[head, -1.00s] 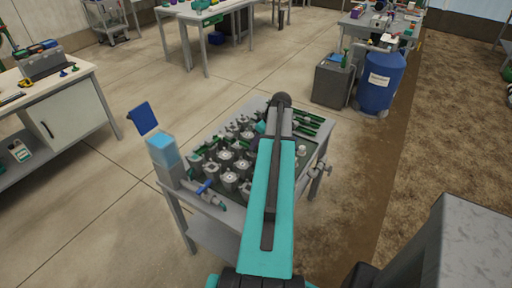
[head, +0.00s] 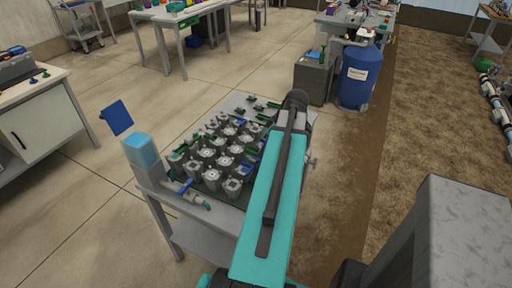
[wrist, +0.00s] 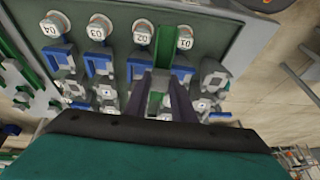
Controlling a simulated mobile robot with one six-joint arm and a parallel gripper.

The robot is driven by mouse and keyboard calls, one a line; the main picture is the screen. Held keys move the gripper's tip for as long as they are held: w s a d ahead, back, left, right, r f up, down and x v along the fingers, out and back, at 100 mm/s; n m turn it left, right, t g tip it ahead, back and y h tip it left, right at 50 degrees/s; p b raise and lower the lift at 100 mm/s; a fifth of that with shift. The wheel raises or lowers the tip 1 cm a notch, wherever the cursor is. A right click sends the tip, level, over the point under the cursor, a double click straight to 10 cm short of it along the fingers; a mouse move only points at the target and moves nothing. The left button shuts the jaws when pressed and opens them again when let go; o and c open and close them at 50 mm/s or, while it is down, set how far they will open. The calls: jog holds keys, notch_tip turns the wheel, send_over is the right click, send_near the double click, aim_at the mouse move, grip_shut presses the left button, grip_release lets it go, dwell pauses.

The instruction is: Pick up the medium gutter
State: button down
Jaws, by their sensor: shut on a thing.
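In the wrist view, my gripper (wrist: 160,100) has two dark fingers closed on a green channel-shaped piece (wrist: 166,45), which looks like a gutter. It extends away from the fingers toward the numbered panel; its lower part is partly hidden between them. I cannot tell its size class. Another long green piece (wrist: 28,68) lies at the left of the wrist view. In the head view my teal arm covers the gripper and the held piece. Small green pieces (head: 262,118) show on the far part of the bench top, left of my arm.
The grey bench (head: 225,222) carries several closely packed grey valve-like units (head: 228,148). A blue-and-grey box (head: 143,153) stands at its left corner. A grey bin (head: 313,80) and blue barrel (head: 358,77) stand behind. Bare floor lies left of the bench.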

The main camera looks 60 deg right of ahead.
jog(key=shift+s+a+r, duration=0.1)
jog(key=shift+s+a, duration=0.1)
jog(key=shift+s, duration=0.45)
